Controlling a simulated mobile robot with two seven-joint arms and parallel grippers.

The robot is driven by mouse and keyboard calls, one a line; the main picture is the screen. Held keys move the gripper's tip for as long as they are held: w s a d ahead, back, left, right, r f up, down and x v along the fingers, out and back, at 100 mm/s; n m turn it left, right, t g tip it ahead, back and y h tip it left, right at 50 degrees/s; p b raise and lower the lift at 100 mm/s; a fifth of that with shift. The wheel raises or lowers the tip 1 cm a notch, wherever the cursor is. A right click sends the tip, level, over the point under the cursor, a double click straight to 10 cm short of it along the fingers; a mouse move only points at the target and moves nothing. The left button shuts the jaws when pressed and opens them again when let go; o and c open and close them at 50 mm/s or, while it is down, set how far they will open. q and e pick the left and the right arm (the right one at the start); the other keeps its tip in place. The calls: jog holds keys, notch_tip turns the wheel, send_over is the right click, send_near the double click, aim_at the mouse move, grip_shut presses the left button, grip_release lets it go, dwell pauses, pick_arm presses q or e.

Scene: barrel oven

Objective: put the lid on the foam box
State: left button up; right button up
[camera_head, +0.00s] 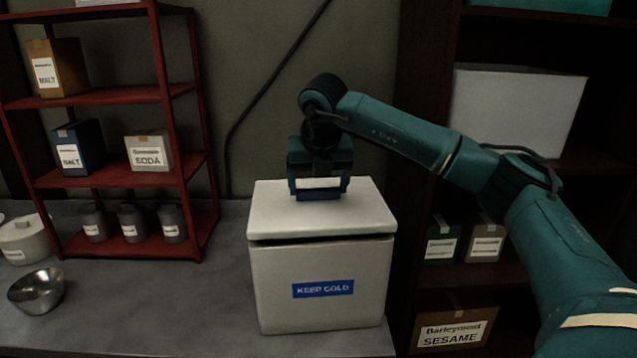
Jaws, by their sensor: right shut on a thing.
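The white foam box (318,290) stands on the grey counter and bears a blue "KEEP COLD" label. The white lid (285,222) is over the top of the box, roughly lined up with it. A dark gap shows between the lid and the box front, wider at the left than at the right. My right gripper (319,192) points down at the middle of the lid and is shut on a part there, which the fingers mostly hide. My left gripper is not in view.
A red shelf rack (120,97) with boxes and grey jars stands at the left. A metal bowl (37,289) and a white pot (25,240) are on the counter (150,310). A dark shelf with boxes is at the right, behind my right arm.

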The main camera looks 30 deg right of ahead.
jog(key=shift+f+b, duration=0.65)
dwell(1.4)
jog(key=o, duration=1.2)
jog(key=shift+r, duration=0.1)
jog(key=shift+r+p, duration=2.5)
jog(key=shift+r, duration=0.95)
jog(key=shift+c, duration=0.3)
